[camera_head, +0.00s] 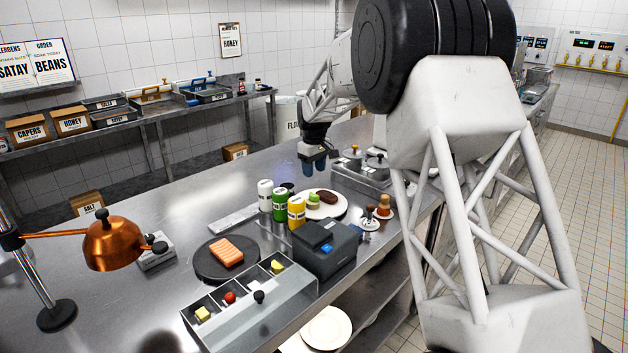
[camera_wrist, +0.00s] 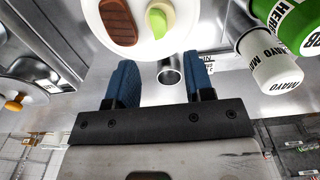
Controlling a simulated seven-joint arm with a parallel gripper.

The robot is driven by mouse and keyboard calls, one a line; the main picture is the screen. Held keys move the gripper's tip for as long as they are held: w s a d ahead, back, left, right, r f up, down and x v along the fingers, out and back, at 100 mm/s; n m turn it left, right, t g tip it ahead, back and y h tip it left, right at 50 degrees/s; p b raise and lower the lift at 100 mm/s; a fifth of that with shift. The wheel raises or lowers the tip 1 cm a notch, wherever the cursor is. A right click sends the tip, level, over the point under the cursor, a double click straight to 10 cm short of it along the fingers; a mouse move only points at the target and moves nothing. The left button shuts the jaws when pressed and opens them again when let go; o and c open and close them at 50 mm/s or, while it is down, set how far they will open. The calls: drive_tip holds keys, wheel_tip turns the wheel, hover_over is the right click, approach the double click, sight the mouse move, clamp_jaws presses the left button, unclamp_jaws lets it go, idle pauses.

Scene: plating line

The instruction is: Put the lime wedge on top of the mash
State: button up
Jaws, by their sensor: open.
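The lime wedge (camera_wrist: 157,23) is a green piece that appears to rest on the pale mash (camera_wrist: 166,9) on the white plate (camera_wrist: 180,42), beside a brown patty (camera_wrist: 118,22). In the head view the green lime wedge (camera_head: 313,197) also shows on the pale mash (camera_head: 313,205), on the left part of the plate (camera_head: 330,211). My gripper (camera_head: 314,166) is above the counter, behind the plate. In the wrist view my gripper (camera_wrist: 163,68) has its blue fingers spread and empty, with the plate beyond them.
White, green and yellow bottles (camera_head: 280,204) stand left of the plate. A dark grey box (camera_head: 325,255) and a metal bin (camera_head: 250,318) with food pieces are in front. Steel pans (camera_head: 362,172) sit right of my gripper. A metal cylinder (camera_wrist: 170,72) shows between the fingers.

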drive_tip(key=shift+r, duration=0.9)
drive_tip(key=s+d+r+m, duration=0.1)
drive_tip(key=s+d+r, duration=0.3)
drive_tip(key=s, duration=0.5)
drive_tip(key=s+d+r+m+t, duration=0.1)
drive_tip(key=s+d+r+m, duration=0.2)
drive_tip(key=s, duration=0.6)
drive_tip(key=s+d+r, duration=0.4)
drive_tip(key=s+r, duration=0.1)
drive_tip(key=s, duration=0.4)
drive_tip(key=s+d+f+m, duration=0.1)
drive_tip(key=s+d+f, duration=0.1)
drive_tip(key=s, duration=0.9)
drive_tip(key=s+d+f+m+t, duration=0.1)
drive_tip(key=s+d+f+m, duration=0.1)
drive_tip(key=s, duration=1)
drive_tip(key=s+d+f+m, duration=0.2)
drive_tip(key=s+f, duration=0.1)
drive_tip(key=s, duration=0.8)
drive_tip(key=shift+s+d+t, duration=0.2)
drive_tip(key=shift+d+t, duration=0.1)
drive_tip(key=shift+c, duration=0.3)
